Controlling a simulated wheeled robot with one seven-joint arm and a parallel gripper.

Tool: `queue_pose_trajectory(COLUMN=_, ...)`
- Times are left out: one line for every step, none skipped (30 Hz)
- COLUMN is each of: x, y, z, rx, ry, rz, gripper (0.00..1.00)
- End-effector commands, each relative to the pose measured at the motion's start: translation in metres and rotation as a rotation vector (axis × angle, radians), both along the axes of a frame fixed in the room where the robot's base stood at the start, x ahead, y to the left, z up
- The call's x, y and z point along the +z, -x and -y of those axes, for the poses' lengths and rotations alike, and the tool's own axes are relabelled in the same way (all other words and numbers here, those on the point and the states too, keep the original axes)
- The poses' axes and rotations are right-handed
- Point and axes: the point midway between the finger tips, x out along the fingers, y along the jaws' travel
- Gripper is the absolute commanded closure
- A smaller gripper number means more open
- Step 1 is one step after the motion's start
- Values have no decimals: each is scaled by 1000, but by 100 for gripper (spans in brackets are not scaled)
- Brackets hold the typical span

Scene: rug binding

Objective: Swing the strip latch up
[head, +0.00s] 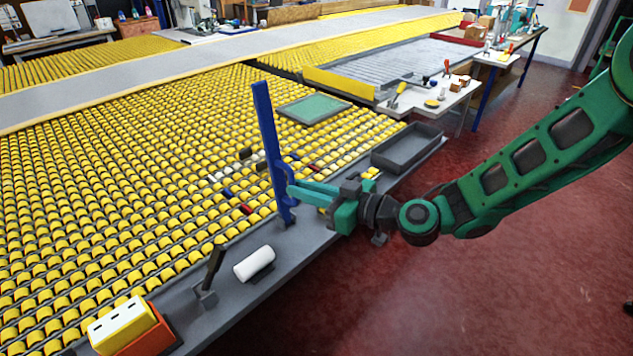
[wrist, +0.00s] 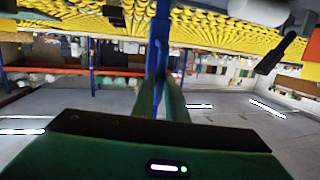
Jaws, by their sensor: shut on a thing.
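The strip latch (head: 268,140) looks like a long blue bar on the grey front ledge of the roller table. It stands nearly upright, its top tilted slightly to the left in the head view. A blue loop-like handle shows on its right side, low down. My green gripper (head: 296,189) reaches it from the right, with its fingers closed at this handle. In the wrist view the blue bar (wrist: 160,30) rises just beyond my fingertips (wrist: 160,70). The exact contact is partly hidden by the fingers.
A black lever (head: 214,267), a white roll (head: 254,263) and an orange-yellow box (head: 125,328) stand nearer along the ledge. A dark open tray (head: 408,147) lies beyond my gripper, and a green mat (head: 313,108) lies on the yellow rollers. Red floor is clear at right.

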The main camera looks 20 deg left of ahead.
Motion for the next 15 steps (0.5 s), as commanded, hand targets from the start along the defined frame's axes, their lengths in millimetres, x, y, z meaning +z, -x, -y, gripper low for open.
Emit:
queue_pose_trajectory(x=-5, y=-6, z=1, rx=-12, ry=1, rz=7, gripper=100)
queue_pose_trajectory(x=-5, y=-5, z=-1, rx=-10, ry=-3, rz=8, gripper=100)
queue_pose_trajectory(x=-5, y=-3, z=-2, rx=-7, ry=-7, rz=10, gripper=100)
queue_pose_trajectory(x=-6, y=-2, z=-3, rx=-5, ry=-10, rz=12, gripper=100)
queue_pose_trajectory(x=-6, y=-2, z=-4, rx=-4, ry=-12, rz=14, gripper=100)
queue_pose_trajectory(x=-6, y=-1, z=-5, rx=-2, ry=-13, rz=16, gripper=100)
queue_pose_trajectory(x=-6, y=0, z=-5, rx=-2, ry=-14, rz=17, gripper=100)
queue_pose_trajectory(x=-6, y=0, z=-5, rx=0, ry=-15, rz=18, gripper=100)
queue_pose_trajectory(x=-6, y=0, z=-6, rx=0, ry=-16, rz=18, gripper=100)
queue_pose_trajectory(x=-6, y=0, z=-6, rx=0, ry=-16, rz=18, gripper=100)
queue_pose_trajectory(x=-6, y=0, z=-6, rx=0, ry=-16, rz=19, gripper=100)
queue_pose_trajectory(x=-6, y=0, z=-6, rx=-1, ry=-16, rz=19, gripper=100)
queue_pose_trajectory(x=-6, y=0, z=-6, rx=-1, ry=-16, rz=19, gripper=100)
queue_pose_trajectory(x=-6, y=0, z=-6, rx=-1, ry=-16, rz=19, gripper=100)
queue_pose_trajectory(x=-6, y=0, z=-6, rx=-1, ry=-17, rz=20, gripper=100)
